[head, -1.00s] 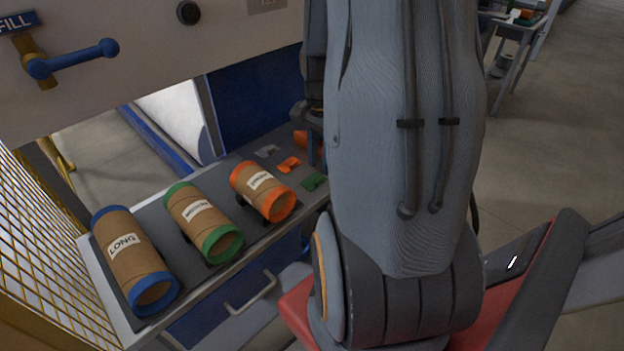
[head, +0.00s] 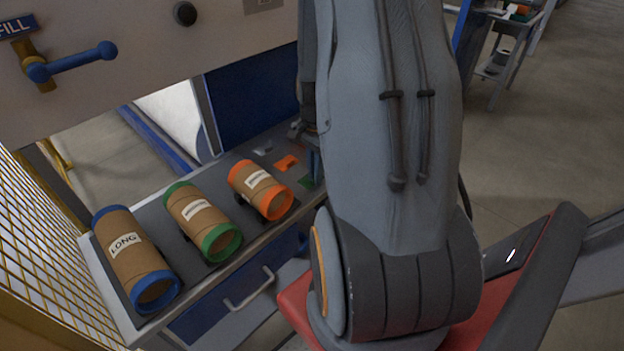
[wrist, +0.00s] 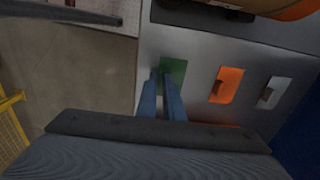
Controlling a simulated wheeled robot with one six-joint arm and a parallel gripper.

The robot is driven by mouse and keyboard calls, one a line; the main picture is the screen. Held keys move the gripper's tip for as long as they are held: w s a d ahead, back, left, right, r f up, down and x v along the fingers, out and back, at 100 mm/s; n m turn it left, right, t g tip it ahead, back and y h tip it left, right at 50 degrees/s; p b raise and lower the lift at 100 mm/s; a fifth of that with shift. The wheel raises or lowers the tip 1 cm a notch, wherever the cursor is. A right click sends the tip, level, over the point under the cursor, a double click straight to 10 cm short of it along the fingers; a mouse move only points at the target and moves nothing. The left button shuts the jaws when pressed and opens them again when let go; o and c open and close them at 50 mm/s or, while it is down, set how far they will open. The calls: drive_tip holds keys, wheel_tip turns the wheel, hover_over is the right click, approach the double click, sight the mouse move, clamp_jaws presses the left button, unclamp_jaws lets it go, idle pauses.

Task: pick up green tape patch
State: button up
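The green tape patch (wrist: 175,70) lies flat on the grey bench top. It also shows in the head view (head: 306,182), partly hidden by my gripper. My gripper (wrist: 160,76) points down at it in the wrist view, its two blue fingers slightly apart with a narrow gap between them. The right fingertip overlaps the left part of the patch; the left fingertip is just beside its left edge. I cannot tell whether they touch it. In the head view only part of my gripper (head: 315,165) shows beside the arm.
An orange patch (wrist: 227,85) and a grey patch (wrist: 273,93) lie to the right in the wrist view. Cardboard rollers with blue (head: 137,257), green (head: 203,221) and orange (head: 262,188) rims lie on the bench. A yellow mesh guard (head: 45,240) stands left.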

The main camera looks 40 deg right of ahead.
drive_tip(key=shift+r, duration=0.1)
clamp_jaws()
wheel_tip(320, 180, up, 10)
drive_tip(key=b, duration=0.1)
idle(0.4)
